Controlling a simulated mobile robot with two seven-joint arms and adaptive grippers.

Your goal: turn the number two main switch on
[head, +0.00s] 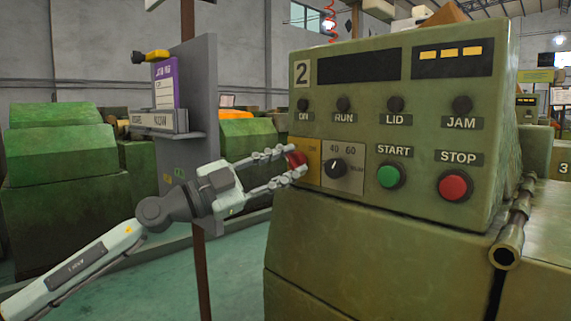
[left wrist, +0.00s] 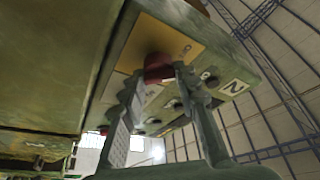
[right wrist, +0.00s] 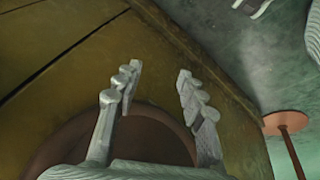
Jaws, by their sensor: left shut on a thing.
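The number two panel (head: 404,120) is a green machine face with a "2" plate at its upper left. The main switch (head: 297,160) is a red knob on a yellow plate (head: 313,163) at the panel's left edge. My left gripper (head: 296,162) reaches in from the left and is shut on the red knob. In the left wrist view the red knob (left wrist: 158,67) sits between the fingertips, before the yellow plate. The knob's exact angle is partly hidden by the fingers. My right gripper (right wrist: 158,80) shows only in the right wrist view, open and empty, near a brownish-green surface.
Beside the switch are a speed dial (head: 335,168), a green START button (head: 390,176) and a red STOP button (head: 454,185). A grey board (head: 205,100) on a post stands left of the panel, close behind my left gripper. A pipe (head: 510,240) sticks out at the right.

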